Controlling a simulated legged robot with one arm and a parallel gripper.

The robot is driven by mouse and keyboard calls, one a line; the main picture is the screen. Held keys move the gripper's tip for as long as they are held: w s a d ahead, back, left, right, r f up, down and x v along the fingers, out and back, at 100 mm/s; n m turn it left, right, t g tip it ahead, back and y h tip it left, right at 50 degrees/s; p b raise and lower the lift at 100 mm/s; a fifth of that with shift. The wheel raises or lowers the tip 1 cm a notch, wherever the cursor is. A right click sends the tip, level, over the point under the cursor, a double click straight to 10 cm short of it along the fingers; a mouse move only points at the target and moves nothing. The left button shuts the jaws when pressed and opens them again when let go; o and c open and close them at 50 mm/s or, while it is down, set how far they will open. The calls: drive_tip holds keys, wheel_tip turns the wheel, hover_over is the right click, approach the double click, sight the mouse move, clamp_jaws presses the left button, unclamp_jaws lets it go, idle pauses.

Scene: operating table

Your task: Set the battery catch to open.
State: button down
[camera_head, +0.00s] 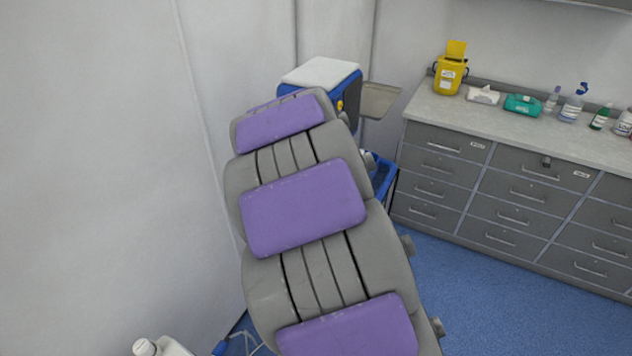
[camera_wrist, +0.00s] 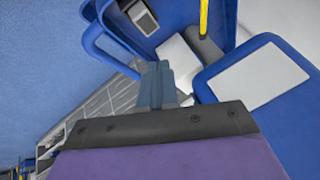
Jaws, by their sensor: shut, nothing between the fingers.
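I cannot make out the battery catch for certain in either view. A blue unit with a white top (camera_head: 322,74) stands behind the head end of the padded chair in the head view. In the wrist view, close blue housings with a pale panel (camera_wrist: 258,76), a white square plate (camera_wrist: 178,62) and a curved blue handle (camera_wrist: 92,42) fill the upper part. My gripper (camera_wrist: 158,70) shows as a blue-grey pair of fingers, shut and empty, in front of these parts. I cannot tell if it touches them. My gripper is not seen in the head view.
The grey chair with purple pads (camera_head: 303,207) fills the middle of the head view. A drawer cabinet (camera_head: 500,185) with bottles and a yellow bin (camera_head: 450,76) stands right. Blue floor (camera_head: 455,300) is clear between them. A yellow bar (camera_wrist: 204,17) shows in the wrist view.

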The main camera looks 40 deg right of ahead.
drive_tip(key=s+a+f+n+g+y, duration=0.25)
drive_tip(key=s+a+n, duration=0.95)
drive_tip(key=s+a, duration=0.7)
drive_tip(key=w+d+f+m+t, duration=0.2)
drive_tip(key=w+d, duration=0.4)
drive_tip(key=d, duration=0.4)
drive_tip(key=w+d+f+m+t, duration=0.1)
drive_tip(key=w+d+t, duration=0.4)
drive_tip(key=d, duration=0.6)
drive_tip(key=w+d+f+m+t+h, duration=0.1)
drive_tip(key=w+d+f+m+t, duration=0.1)
drive_tip(key=w+d, duration=0.5)
drive_tip(key=shift+w+d+f+m+t+p, duration=0.25)
drive_tip(key=shift+d+t, duration=0.2)
drive_tip(key=shift+d, duration=0.5)
drive_tip(key=shift+w+d+f+m+t+p, duration=0.15)
drive_tip(key=shift+d+m+t, duration=0.25)
drive_tip(key=shift+d, duration=0.5)
drive_tip(key=shift+s+a+f+m+t+y, duration=1.3)
drive_tip(key=shift+s+a+m+t+y, duration=0.7)
drive_tip(key=shift+y, duration=0.85)
drive_tip(key=r+b+x, duration=0.2)
drive_tip(key=b+x, duration=0.2)
drive_tip(key=x, duration=0.9)
drive_tip(key=shift+w+d+f, duration=0.2)
drive_tip(key=shift+w+d, duration=0.1)
drive_tip(key=shift+w, duration=0.15)
